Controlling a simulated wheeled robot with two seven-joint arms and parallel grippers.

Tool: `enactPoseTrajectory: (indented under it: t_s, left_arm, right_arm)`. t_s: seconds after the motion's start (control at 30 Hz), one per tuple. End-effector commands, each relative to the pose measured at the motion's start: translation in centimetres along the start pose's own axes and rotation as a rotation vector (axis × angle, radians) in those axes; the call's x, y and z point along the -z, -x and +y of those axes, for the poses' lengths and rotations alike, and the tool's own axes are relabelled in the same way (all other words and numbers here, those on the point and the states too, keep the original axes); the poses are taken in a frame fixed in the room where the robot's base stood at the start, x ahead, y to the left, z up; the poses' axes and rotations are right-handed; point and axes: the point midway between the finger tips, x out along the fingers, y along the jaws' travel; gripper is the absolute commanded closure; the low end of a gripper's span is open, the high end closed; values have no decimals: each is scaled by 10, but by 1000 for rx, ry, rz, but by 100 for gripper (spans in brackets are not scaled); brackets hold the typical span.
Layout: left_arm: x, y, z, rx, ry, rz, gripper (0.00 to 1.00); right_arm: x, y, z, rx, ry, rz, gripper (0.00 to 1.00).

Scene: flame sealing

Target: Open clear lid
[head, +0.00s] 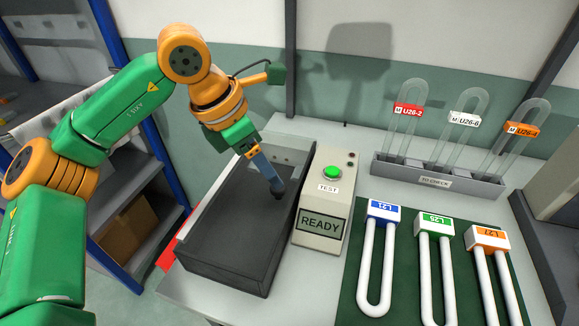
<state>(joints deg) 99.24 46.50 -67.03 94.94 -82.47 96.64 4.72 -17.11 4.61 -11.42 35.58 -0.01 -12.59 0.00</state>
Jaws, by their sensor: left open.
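The dark grey tester box (215,277) stands on the left part of the bench. Clear panelling, apparently its clear lid (288,150), shows along the back of the box, with a pale edge down the left side. I cannot tell clearly whether the lid is raised or lying over the box. My left gripper (278,193) points down over the right side of the box, near its right edge. It is open with nothing seen between its fingers; whether it touches the lid is unclear. My right gripper is out of view.
Right of the box is a control unit (324,205) with a green button and a READY display. A grey rack (436,181) of clear U-tubes stands behind. White U-shaped lamps (375,265) lie on a green mat (408,295). A red object (167,256) sits left of the box.

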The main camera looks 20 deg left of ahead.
Motion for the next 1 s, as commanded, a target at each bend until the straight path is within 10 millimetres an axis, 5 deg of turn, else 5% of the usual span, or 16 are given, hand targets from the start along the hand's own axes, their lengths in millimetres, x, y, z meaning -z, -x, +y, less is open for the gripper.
enactPoseTrajectory:
  t_s: [0.23, 0.53, 0.8, 1.0]
  left_arm:
    - [-1, -44, -2, 7, 0, 0, 32]
    - [-1, -51, -2, 7, 0, -4, 32]
    - [-1, -51, -2, 8, 0, -4, 100]
    - [-1, -51, -2, 8, 0, -4, 100]
  right_arm:
    - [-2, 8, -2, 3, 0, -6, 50]
    - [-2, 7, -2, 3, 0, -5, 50]
    - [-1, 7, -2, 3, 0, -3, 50]
    - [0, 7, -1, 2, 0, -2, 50]
